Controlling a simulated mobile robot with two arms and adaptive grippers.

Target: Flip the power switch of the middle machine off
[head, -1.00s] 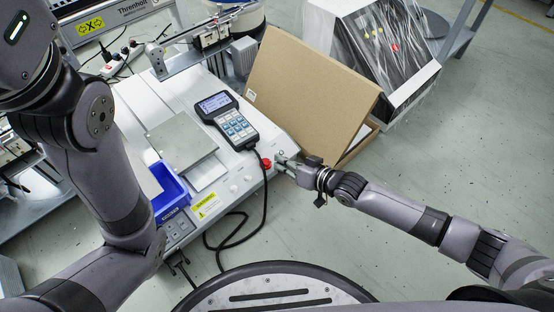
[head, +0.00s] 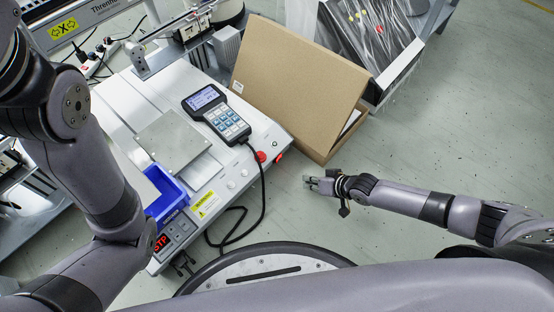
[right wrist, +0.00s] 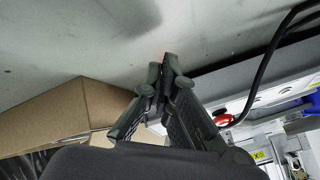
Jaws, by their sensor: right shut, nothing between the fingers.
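The middle machine (head: 232,170) is a white desktop unit with a metal plate on top. A small red part that looks like its power switch (head: 279,158) is on its right side; which way it is set is too small to tell. A round red button (head: 261,156) sits beside it and also shows in the right wrist view (right wrist: 222,118). A small display (head: 161,244) on the front reads "STP" in red. My right gripper (head: 309,183) is shut and empty, right of the machine and apart from it; its closed fingertips (right wrist: 168,68) show in the wrist view. My left gripper is out of view.
An open cardboard box (head: 300,85) stands close behind the machine's right side. A handheld pendant (head: 215,113) lies on top, its black cable looping down in front. A blue tray (head: 168,196) sits at the front left. The floor (head: 430,150) at right is clear.

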